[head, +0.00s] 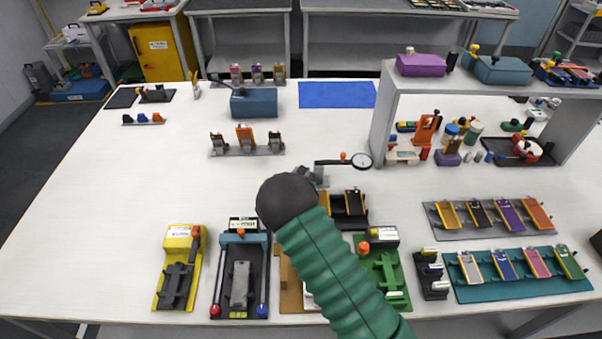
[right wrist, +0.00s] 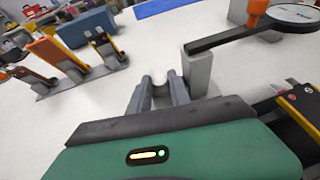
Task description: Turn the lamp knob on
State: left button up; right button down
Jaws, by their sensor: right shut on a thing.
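A lamp-like device with a round white-faced ring head (head: 361,160), a dark arm and an orange knob (head: 343,156) stands mid-table. Its ring head (right wrist: 292,14), orange knob (right wrist: 256,12) and grey post (right wrist: 198,72) show at the upper right of the right wrist view. My right gripper (right wrist: 160,84) is low beside the post, its fingers closed around a small pale part that is mostly hidden. In the head view my green right arm covers most of this gripper. My left gripper is not in view.
A row of upright clamps (head: 247,147) stands left of the lamp, with a blue box (head: 254,102) behind. A white shelf (head: 384,115) stands at right. Fixtures (head: 178,268) line the front edge. The left middle of the table is clear.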

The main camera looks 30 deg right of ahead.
jog(key=shift+w+a+m+h, duration=0.1)
jog(key=shift+m+h, duration=0.2)
jog(key=m+g+h, duration=0.1)
jog(key=m+g+h+p, duration=0.1)
jog(key=shift+w+a+r+m+g, duration=0.1)
jog(key=shift+w+a+m+g, duration=0.1)
jog(key=shift+m+g, duration=0.15)
jog(key=shift+w+f+m+g+h, duration=0.1)
jog(key=shift+f+m+g+h, duration=0.1)
jog(key=shift+m+g+h, duration=0.45)
jog(key=m+g+b, duration=0.2)
jog(key=b, duration=0.1)
jog(key=m+g+b, duration=0.1)
jog(key=g+b, duration=0.1)
jog(key=shift+w+f+h, duration=0.15)
jog(key=shift+f+h, duration=0.1)
jog(key=shift+h, duration=0.1)
jog(key=shift+r+m+g+b, duration=0.15)
jog(key=shift+m+g+b, duration=0.3)
jog(key=shift+b, duration=0.3)
jog(key=shift+r+m, duration=0.15)
jog(key=shift+m, duration=0.1)
jog(key=shift+r, duration=0.1)
